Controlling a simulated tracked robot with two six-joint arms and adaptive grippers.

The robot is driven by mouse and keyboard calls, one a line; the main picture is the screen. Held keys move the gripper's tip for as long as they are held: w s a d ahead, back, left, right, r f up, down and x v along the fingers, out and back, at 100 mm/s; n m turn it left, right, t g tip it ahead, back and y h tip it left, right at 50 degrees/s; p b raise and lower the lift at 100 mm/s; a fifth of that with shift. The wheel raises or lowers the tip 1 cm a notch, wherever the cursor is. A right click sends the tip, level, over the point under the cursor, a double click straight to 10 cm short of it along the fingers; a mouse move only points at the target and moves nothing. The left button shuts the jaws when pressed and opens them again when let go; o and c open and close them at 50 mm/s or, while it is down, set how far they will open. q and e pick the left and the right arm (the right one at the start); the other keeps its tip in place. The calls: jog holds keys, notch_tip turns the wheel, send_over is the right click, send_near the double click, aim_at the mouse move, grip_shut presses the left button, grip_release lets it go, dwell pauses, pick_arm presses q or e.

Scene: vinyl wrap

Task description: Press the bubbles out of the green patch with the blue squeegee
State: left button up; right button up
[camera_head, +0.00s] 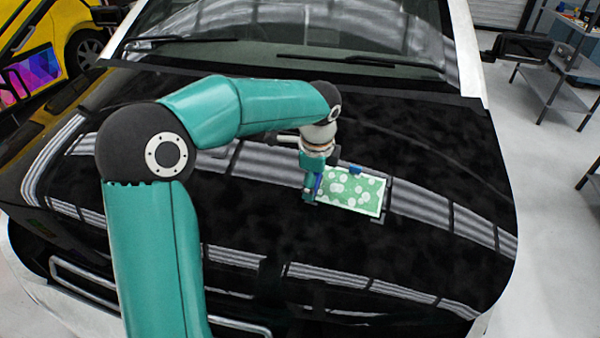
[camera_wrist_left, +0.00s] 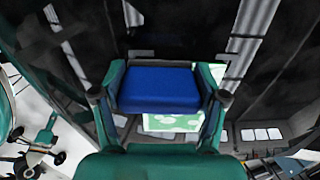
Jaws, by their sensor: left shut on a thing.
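The green patch (camera_head: 366,194) lies on the black car hood, just right of my left gripper in the head view. Several pale round bubbles show on it. My left gripper (camera_head: 312,188) is at the patch's left end, pointing down. It is shut on the blue squeegee (camera_head: 318,184), which shows as a narrow blue strip. In the left wrist view the squeegee (camera_wrist_left: 158,88) is a wide blue block between both fingers, and part of the patch (camera_wrist_left: 172,122) shows beyond it. I cannot tell whether the squeegee touches the patch. My right gripper is not in view.
The glossy black hood (camera_head: 430,140) is open around the patch and carries striped reflections. A small blue piece (camera_head: 356,169) sits at the patch's far edge. The windshield (camera_head: 290,30) rises behind the hood. A grey shelf (camera_head: 570,60) stands at the right.

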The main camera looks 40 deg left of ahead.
aim_at(342, 192)
pick_arm(q)
jog(key=shift+f+b, duration=0.3)
jog(key=shift+f, duration=0.35)
jog(key=shift+w, duration=0.1)
jog(key=shift+w+d+r+p, duration=0.15)
jog(key=shift+w+d+p, duration=0.2)
jog(key=shift+w+d, duration=0.4)
jog(key=shift+w, duration=0.1)
jog(key=shift+w+d+p, duration=0.3)
jog(key=shift+w+d, duration=0.1)
jog(key=shift+d, duration=0.2)
jog(key=shift+w+d+f, duration=0.2)
jog(key=shift+w+d, duration=0.05)
jog(key=shift+d, duration=0.05)
jog(key=shift+d, duration=0.1)
jog(key=shift+w+d+p, duration=0.3)
jog(key=shift+w+d, duration=0.3)
jog(key=shift+d, duration=0.25)
